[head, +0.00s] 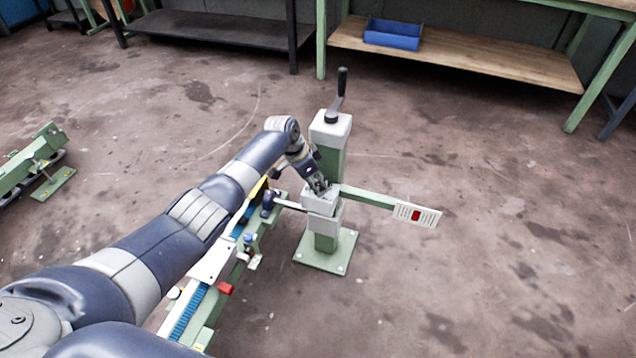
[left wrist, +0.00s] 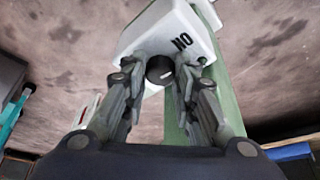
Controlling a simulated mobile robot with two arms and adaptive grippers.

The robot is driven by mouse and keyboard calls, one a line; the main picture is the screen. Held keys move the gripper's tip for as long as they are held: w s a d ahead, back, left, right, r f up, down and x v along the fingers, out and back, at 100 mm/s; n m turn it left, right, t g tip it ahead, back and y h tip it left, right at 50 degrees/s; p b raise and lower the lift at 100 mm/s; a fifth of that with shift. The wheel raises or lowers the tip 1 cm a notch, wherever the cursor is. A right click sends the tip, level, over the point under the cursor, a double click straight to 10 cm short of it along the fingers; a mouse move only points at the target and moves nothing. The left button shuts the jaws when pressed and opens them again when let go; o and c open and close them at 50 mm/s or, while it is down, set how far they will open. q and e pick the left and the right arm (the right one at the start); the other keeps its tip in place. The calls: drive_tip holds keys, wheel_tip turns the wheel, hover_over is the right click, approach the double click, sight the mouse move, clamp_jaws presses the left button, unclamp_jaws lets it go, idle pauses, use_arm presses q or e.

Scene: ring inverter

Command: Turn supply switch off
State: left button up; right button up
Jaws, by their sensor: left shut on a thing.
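A white switch box (head: 322,204) is mounted on a green post on the floor stand, near the middle of the head view. In the left wrist view the white box (left wrist: 160,28) carries dark lettering that looks like "ON" upside down. A round black knob (left wrist: 160,69) with a small light mark sits on the box's near face. My left gripper (head: 319,187) reaches the box from above. In the left wrist view its two fingers (left wrist: 161,78) are closed around the knob, one on each side. The knob is hidden in the head view. My right gripper is out of view.
A green arm with a white panel and red mark (head: 415,215) sticks out right. A green conveyor (head: 205,290) runs below my left arm. Open floor lies to the right.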

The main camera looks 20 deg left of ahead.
use_arm(q)
drive_tip(key=o, duration=1.1)
drive_tip(key=shift+c, duration=0.2)
drive_tip(key=v, duration=1.2)
